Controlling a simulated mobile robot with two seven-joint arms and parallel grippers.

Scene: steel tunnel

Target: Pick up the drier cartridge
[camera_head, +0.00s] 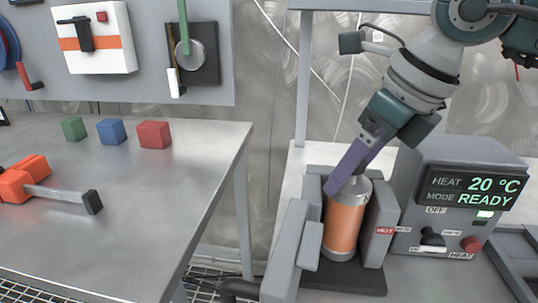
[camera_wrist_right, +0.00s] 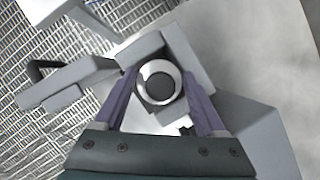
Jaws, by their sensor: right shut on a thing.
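The drier cartridge (camera_head: 344,225) is an orange cylinder with a silver top, standing upright in a grey cradle (camera_head: 383,226) on the right bench. My right gripper (camera_head: 346,184) reaches down from the upper right, its purple fingers at the cartridge's silver top. In the right wrist view the round silver top (camera_wrist_right: 158,82) with its dark centre sits between the two purple fingers. The right gripper (camera_wrist_right: 160,100) is shut on it. The cartridge's lower end is still within the cradle. My left gripper is not in view.
A grey heater box (camera_head: 462,205) reading 20 °C and READY stands right of the cradle. A grey lever or clamp part (camera_head: 290,250) stands close on the left. The left table (camera_head: 130,215) holds three coloured blocks and an orange-handled tool (camera_head: 40,185).

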